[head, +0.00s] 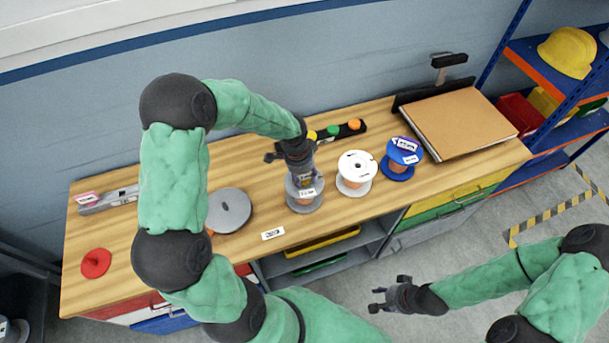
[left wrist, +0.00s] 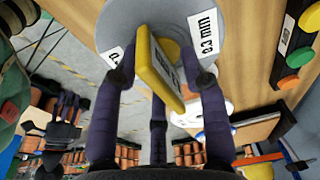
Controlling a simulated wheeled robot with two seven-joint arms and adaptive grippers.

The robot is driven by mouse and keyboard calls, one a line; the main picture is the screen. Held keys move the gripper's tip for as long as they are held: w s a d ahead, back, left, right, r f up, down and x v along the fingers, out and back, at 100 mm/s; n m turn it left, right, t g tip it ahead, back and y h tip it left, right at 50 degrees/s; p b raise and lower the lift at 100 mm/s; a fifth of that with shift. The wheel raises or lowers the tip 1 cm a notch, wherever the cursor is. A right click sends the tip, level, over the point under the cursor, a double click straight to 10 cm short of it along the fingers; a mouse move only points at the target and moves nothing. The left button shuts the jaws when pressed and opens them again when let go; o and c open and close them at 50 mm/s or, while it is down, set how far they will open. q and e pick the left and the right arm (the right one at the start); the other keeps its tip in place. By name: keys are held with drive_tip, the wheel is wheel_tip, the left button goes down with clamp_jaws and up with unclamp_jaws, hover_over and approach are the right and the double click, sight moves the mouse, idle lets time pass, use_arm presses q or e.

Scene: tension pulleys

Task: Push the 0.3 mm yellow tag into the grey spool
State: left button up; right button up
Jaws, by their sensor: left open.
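The grey spool (head: 305,205) stands on the wooden bench below my left gripper (head: 304,180). In the left wrist view its grey flange (left wrist: 150,22) bears a white 0.3 mm label. The yellow tag (left wrist: 160,68), a plate with a white label, sits between my spread left fingers (left wrist: 160,85), in front of the spool. A rounded yellow part shows behind it at the spool's middle; how deep it sits is hidden. My left gripper is open around the tag. My right gripper (head: 384,298) is open and empty, in front of the bench.
A white spool (head: 356,168) and a blue spool (head: 397,168) with a purple tag (head: 406,144) stand to the right. A grey disc (head: 229,210) lies left. Behind is a strip of coloured buttons (head: 333,131). A white label (head: 272,233) lies near the front edge.

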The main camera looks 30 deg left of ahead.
use_arm(q)
drive_tip(key=r, duration=0.4)
drive_tip(key=s+r, duration=0.1)
drive_tip(key=r, duration=0.3)
drive_tip(key=a+r, duration=0.1)
drive_tip(key=r, duration=0.2)
drive_tip(key=shift+s+r, duration=0.2)
drive_tip(key=shift+r, duration=0.2)
drive_tip(key=shift+f, duration=0.1)
use_arm(e)
drive_tip(key=shift+s, duration=0.1)
